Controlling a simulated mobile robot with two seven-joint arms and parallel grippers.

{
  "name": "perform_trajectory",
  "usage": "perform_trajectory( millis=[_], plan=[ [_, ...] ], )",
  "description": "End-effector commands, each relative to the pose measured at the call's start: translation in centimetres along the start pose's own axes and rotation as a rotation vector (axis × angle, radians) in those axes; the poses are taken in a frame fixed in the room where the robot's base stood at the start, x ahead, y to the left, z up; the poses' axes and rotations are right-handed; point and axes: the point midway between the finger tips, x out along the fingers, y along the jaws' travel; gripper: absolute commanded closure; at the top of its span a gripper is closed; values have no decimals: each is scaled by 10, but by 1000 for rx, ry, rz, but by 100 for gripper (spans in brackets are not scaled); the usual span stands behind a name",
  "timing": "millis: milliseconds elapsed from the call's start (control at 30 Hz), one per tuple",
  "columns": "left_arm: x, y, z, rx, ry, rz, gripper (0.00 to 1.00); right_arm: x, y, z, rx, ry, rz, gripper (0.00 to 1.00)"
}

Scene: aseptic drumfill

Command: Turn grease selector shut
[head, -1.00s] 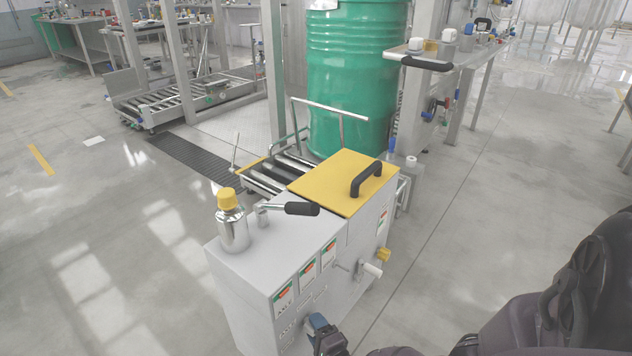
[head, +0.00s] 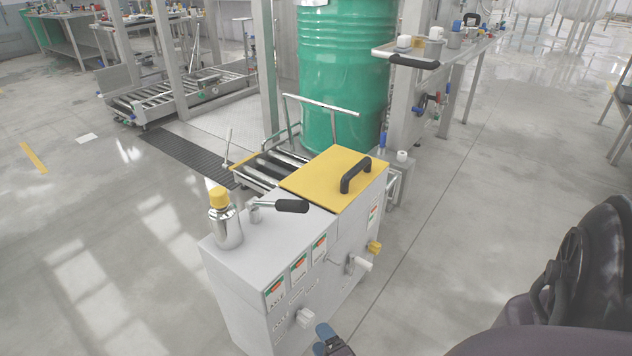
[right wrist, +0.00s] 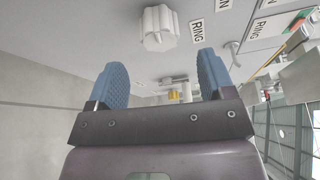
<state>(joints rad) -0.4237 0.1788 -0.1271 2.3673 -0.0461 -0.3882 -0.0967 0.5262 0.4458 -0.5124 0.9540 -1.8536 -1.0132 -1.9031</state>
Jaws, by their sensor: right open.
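A white ribbed knob (head: 305,317) sits low on the front face of the grey cabinet (head: 250,260). It also shows large in the right wrist view (right wrist: 158,28), close to a label reading "RING". I cannot tell for sure that it is the grease selector. My right gripper (head: 325,336) has blue fingertips and is just to the lower right of the knob, apart from it. In the right wrist view the gripper (right wrist: 162,78) is open and empty, with the knob beyond and above the gap between its fingers. My left gripper is not in view.
A white handle (head: 360,263) and a yellow knob (head: 374,247) stick out farther along the face. On top are a yellow-capped bottle (head: 226,222), a black-gripped lever (head: 290,205) and a yellow lid (head: 325,178). A green drum (head: 343,80) stands behind. Floor to the right is clear.

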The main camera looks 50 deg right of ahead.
Motion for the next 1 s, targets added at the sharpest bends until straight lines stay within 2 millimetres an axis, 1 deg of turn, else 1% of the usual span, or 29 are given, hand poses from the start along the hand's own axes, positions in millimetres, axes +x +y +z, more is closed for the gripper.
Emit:
perform_trajectory(
  millis=[33, 133, 300, 633, 1000],
  plan=[
    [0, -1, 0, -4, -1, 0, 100, -7, -3, 1, 2, -1, -2, 24],
    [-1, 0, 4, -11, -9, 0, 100, -21, -2, 1, 1, -1, -1, 24],
    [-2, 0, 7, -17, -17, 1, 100, -33, 0, 0, 1, 0, 0, 24],
    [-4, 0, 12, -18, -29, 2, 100, -36, 1, 0, 0, 0, 2, 24],
    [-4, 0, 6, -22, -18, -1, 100, -36, 0, -1, 11, 7, 4, 24]
  ],
)
